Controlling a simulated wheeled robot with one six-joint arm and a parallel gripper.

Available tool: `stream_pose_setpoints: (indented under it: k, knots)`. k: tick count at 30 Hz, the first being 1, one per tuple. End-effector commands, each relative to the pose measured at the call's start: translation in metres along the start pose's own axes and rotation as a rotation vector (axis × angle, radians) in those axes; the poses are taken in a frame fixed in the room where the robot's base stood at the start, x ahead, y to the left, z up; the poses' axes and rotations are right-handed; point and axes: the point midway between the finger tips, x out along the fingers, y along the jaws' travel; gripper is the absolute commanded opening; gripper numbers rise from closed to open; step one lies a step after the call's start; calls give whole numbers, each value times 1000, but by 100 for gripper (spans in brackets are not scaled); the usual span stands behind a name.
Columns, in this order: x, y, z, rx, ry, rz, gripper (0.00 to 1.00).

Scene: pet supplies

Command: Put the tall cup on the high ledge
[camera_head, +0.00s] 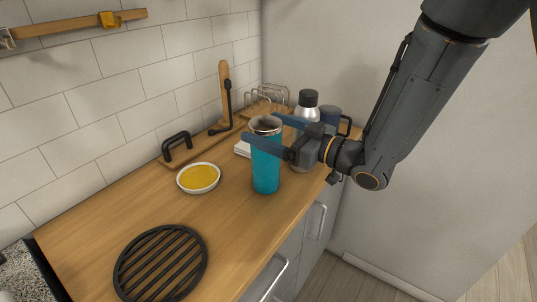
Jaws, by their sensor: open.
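A tall teal cup (266,172) with a metallic rim stands upright on the wooden counter. My gripper (263,128) comes in from the right at the cup's upper part. Its blue fingers are open, one in front of the cup and one behind its rim. I cannot tell whether either finger touches the cup. A narrow wooden strip (70,27) runs along the tiled wall at the upper left and may be the ledge; an orange-yellow piece (108,20) sits on it.
A silver bottle with a black cap (308,98) and a dark mug (331,116) stand behind my gripper. A yellow-filled dish (199,178) and a black round grate (161,264) lie on the counter (225,215). A wooden board with a black handle (178,145) is by the wall.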

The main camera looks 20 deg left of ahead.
Motion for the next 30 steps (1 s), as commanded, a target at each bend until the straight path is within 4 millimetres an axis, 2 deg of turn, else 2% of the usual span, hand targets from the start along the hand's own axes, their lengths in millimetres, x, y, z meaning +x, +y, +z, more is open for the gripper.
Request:
stream_pose_setpoints:
  k: [10, 14, 20, 23, 30]
  knots:
    - [43, 2, -1, 1, -1, 1, 86]
    - [50, 2, 0, 1, -1, 2, 86]
    - [51, 3, 1, 1, 0, 3, 86]
    - [51, 3, 1, 1, 0, 3, 72]
    - [50, 3, 1, 1, 0, 3, 32]
